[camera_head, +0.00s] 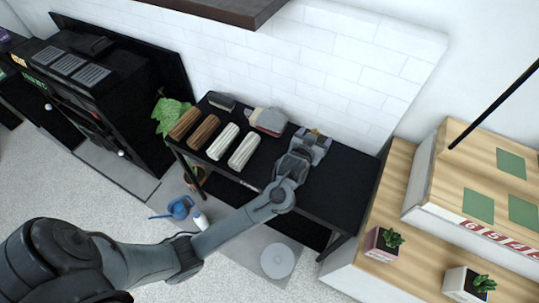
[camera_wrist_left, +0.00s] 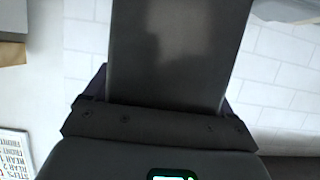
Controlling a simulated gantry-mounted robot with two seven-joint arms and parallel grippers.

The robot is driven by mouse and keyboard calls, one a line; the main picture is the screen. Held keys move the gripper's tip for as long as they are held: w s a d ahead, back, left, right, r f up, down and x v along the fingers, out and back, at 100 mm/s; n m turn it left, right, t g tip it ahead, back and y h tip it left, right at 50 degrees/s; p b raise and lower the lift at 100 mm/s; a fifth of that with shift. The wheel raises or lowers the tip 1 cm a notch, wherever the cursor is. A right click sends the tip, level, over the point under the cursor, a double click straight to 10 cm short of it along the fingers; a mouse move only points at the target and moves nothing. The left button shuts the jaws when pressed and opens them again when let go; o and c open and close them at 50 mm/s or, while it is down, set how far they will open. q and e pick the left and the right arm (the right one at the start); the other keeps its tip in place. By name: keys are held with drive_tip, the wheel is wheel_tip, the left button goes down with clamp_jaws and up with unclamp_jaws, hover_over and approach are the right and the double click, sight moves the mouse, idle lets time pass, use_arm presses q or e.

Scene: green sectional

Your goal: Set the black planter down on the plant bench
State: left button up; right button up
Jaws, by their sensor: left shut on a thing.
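The plant bench appears to be the long black bench (camera_head: 343,184) against the white tiled wall. My left gripper (camera_head: 315,139) is over the bench's right-hand half, seen from above past my own wrist. It is shut on a dark, smooth-sided thing, which I take to be the black planter (camera_wrist_left: 180,50); it fills the upper middle of the left wrist view. In the head view the planter is mostly hidden by the gripper, and I cannot tell whether it touches the bench top. My right gripper is not in view.
Brown and cream ribbed long pieces (camera_head: 222,142) and a grey-and-reddish item (camera_head: 270,120) occupy the bench's left part. The bench top right of the gripper is clear. A wooden stand (camera_head: 392,190) with potted plants is at right; a blue watering can (camera_head: 180,207) is on the floor.

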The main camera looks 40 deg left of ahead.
use_arm(q)
drive_tip(key=shift+w+a+f, duration=0.1)
drive_tip(key=shift+f, duration=0.2)
drive_tip(key=shift+a+f, duration=0.2)
drive_tip(key=shift+a, duration=0.05)
drive_tip(key=shift+s+a+f+b, duration=0.35)
drive_tip(key=shift+s+a+f, duration=0.7)
drive_tip(key=shift+a+f, duration=0.55)
drive_tip(key=shift+s+a+f+b, duration=0.35)
drive_tip(key=shift+s+a+f, duration=0.9)
drive_tip(key=shift+f, duration=0.6)
drive_tip(key=shift+s+a+f+b, duration=0.35)
drive_tip(key=shift+s+a+f, duration=0.55)
drive_tip(key=shift+a+f, duration=0.75)
drive_tip(key=shift+f, duration=0.1)
drive_tip(key=shift+f, duration=0.15)
drive_tip(key=o, duration=1.1)
drive_tip(key=shift+c, duration=0.2)
